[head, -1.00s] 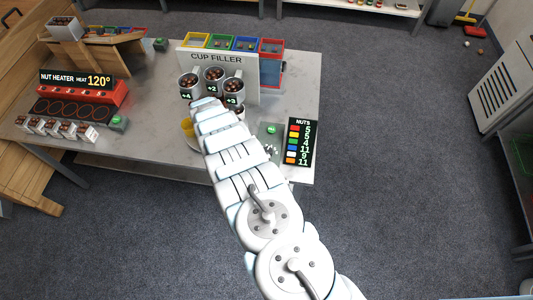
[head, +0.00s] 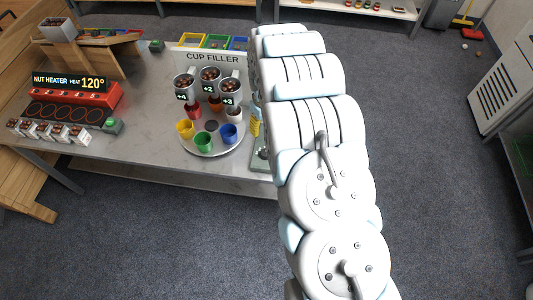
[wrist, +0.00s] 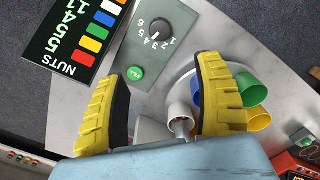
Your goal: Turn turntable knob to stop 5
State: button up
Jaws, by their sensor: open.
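In the wrist view the black turntable knob (wrist: 160,27) sits on a dark grey panel with stops numbered 1 to 6 around it; its pointer is too small to read surely. A green FILL button (wrist: 135,73) is on the same panel. My gripper (wrist: 162,72) has two yellow fingers spread apart, with nothing between the tips; the knob lies beyond them. The round turntable (head: 211,149) bears several coloured cups, including yellow (head: 185,129), green (head: 204,142) and blue (head: 228,133). In the head view my arm hides the knob.
The CUP FILLER (head: 190,56) stands behind the turntable with three chestnut-filled dispensers (head: 210,78). The NUTS board (wrist: 72,30) lies beside the knob panel. The red nut heater (head: 72,103) is at the left of the table.

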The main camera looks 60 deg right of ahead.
jog(key=shift+s+f+b, duration=0.15)
jog(key=shift+f+b, duration=0.85)
jog(key=shift+f, duration=7.7)
jog(key=c, duration=1.2)
